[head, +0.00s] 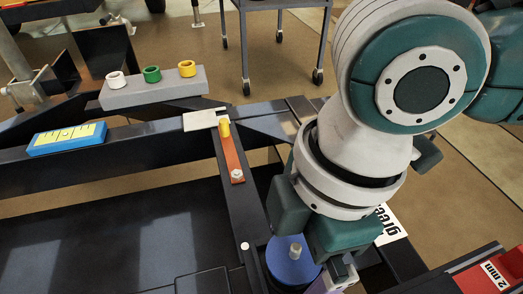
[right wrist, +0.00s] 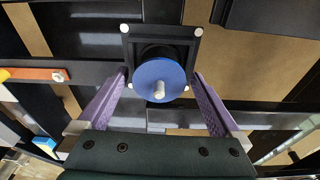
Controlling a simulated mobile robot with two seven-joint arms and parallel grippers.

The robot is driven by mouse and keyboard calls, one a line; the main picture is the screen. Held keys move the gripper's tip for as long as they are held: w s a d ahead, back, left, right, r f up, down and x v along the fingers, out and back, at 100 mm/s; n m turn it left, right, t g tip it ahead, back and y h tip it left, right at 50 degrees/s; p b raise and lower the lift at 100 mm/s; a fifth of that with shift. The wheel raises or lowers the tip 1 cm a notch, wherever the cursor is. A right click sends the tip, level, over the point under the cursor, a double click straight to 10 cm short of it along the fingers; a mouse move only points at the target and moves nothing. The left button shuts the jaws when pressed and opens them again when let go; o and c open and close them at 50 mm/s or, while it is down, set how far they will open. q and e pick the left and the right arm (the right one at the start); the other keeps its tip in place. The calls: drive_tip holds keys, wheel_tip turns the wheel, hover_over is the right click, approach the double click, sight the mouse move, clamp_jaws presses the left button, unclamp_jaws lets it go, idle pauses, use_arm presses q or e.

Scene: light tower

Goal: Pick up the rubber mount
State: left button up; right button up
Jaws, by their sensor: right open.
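What looks like the rubber mount (head: 289,266) is a round part with a blue top disc and a metal stud standing up from its middle. In the right wrist view the mount (right wrist: 147,76) has a black body below the disc and sits over a square black plate with pale bolts at its corners. My right gripper (head: 328,277) points down at it and partly hides it in the head view. The gripper (right wrist: 160,78) is open, with one purple finger on each side of the disc and a visible gap at both sides. My left gripper is not in view.
A grey block (head: 152,92) holds white, green and yellow rings. A blue-and-yellow level-like block (head: 67,140) lies on the dark frame (head: 140,150). An orange strip (head: 231,158) with a yellow peg is near the mount. A red "2 mm" box (head: 488,275) stands at the right.

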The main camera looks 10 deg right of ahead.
drive_tip(key=shift+c, duration=0.2)
drive_tip(key=shift+r, duration=0.1)
drive_tip(key=c, duration=1.5)
